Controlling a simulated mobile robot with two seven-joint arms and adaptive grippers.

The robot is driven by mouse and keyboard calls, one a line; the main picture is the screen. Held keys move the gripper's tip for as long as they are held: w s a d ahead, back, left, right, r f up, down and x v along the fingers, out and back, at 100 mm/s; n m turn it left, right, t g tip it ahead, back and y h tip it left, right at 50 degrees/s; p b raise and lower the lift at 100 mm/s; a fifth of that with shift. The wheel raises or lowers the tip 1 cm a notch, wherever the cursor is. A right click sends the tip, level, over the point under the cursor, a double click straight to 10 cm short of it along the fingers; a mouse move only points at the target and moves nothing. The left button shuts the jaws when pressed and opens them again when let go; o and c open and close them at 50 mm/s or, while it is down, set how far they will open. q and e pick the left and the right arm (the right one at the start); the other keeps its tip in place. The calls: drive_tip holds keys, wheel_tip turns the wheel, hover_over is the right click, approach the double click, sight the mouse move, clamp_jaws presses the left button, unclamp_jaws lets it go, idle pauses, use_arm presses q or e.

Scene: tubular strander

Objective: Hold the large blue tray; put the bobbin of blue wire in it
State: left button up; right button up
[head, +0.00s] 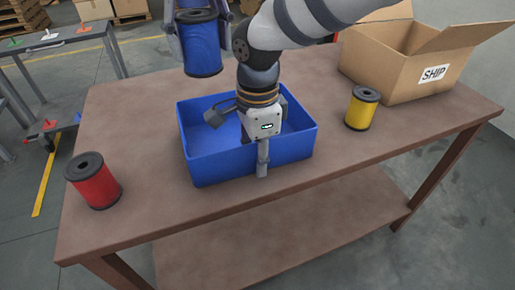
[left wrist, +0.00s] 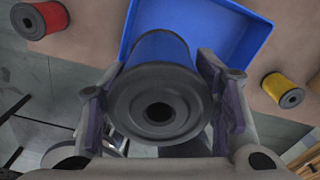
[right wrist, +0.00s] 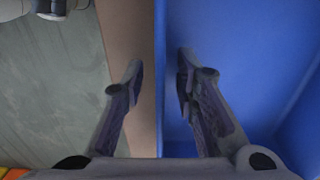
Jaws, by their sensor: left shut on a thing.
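The large blue tray (head: 215,168) stands on the brown table and looks empty where I can see into it. My left gripper (left wrist: 160,75) is shut on the bobbin of blue wire (head: 200,45), with a finger on either side of it. The bobbin is held up in the air, near the tray's far left side in the head view. My right gripper (right wrist: 158,70) is open over the tray's near wall. One finger is outside the wall and one is inside, with gaps to the wall. My right arm hides part of the tray's inside.
A red bobbin (head: 93,181) stands at the table's left end. A yellow bobbin (head: 361,108) stands right of the tray, near an open cardboard box (head: 400,70) marked SHIP. The table top (head: 130,120) is bare between the red bobbin and the tray.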

drive_tip(key=shift+c, duration=0.4)
clamp_jaws()
use_arm(q)
hover_over(216, 149)
wheel_tip(216, 149, down, 10)
drive_tip(key=shift+r, duration=0.2)
idle(0.4)
idle(1.0)
drive_tip(key=shift+f, duration=4.65)
drive_tip(key=o, duration=1.5)
drive_tip(key=shift+o, duration=0.2)
